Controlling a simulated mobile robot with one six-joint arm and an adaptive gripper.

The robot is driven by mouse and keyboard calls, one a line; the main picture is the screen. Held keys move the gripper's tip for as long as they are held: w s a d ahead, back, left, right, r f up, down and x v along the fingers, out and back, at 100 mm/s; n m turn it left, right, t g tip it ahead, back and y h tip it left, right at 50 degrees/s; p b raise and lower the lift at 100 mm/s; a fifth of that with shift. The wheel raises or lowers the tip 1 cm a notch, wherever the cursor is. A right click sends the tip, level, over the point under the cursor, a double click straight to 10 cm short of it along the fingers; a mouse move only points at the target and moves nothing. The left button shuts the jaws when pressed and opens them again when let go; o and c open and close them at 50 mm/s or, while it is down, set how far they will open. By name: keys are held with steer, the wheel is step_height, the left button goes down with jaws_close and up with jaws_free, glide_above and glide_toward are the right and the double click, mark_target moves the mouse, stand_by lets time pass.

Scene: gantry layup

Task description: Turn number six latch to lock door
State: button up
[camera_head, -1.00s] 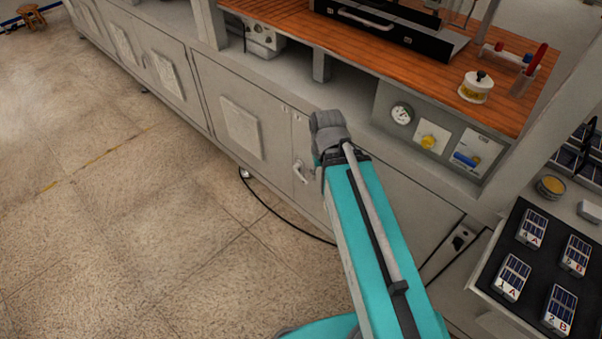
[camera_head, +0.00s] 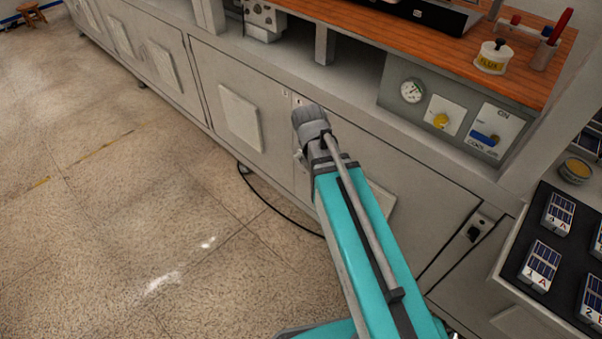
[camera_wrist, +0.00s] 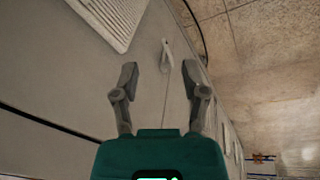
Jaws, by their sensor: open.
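A pale lever latch (camera_wrist: 166,56) sits on the grey cabinet door (camera_wrist: 140,90) in the wrist view. It lies beyond my gripper (camera_wrist: 160,74), between the lines of the two fingers. The fingers are apart with nothing between them, and I cannot tell any contact with the latch. In the head view my arm hides most of the latch, and only a pale bit (camera_head: 299,157) shows beside my wrist. My fingers are hidden in that view. Small labels (camera_head: 298,100) sit high on the door, too small to read.
A wooden worktop (camera_head: 430,45) overhangs the doors, with a panel holding a gauge (camera_head: 411,91) and knobs below it. A black cable (camera_head: 275,208) lies on the floor by the cabinet. A tray (camera_head: 521,250) of small panels stands at right. Open floor lies left.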

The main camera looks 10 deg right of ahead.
mark_target(300, 164)
steer(key=w+a+f+n+t+h+b, duration=0.1)
steer(key=w+a+f+t+b, duration=0.1)
steer(key=w+f+b, duration=0.5)
steer(key=w+a+f+n+t+h+b, duration=0.1)
steer(key=w+a+f+n+t+b, duration=0.1)
steer(key=w+f+b, duration=0.6)
steer(key=f+b, duration=0.1)
steer(key=b, duration=0.2)
steer(key=shift+a+n, duration=0.2)
steer(key=shift+n, duration=0.1)
steer(key=shift+f, duration=0.1)
steer(key=shift+b+x, duration=5.45)
steer(key=shift+x, duration=1.4)
steer(key=shift+w+d, duration=0.1)
steer(key=shift+w, duration=0.05)
jaws_close()
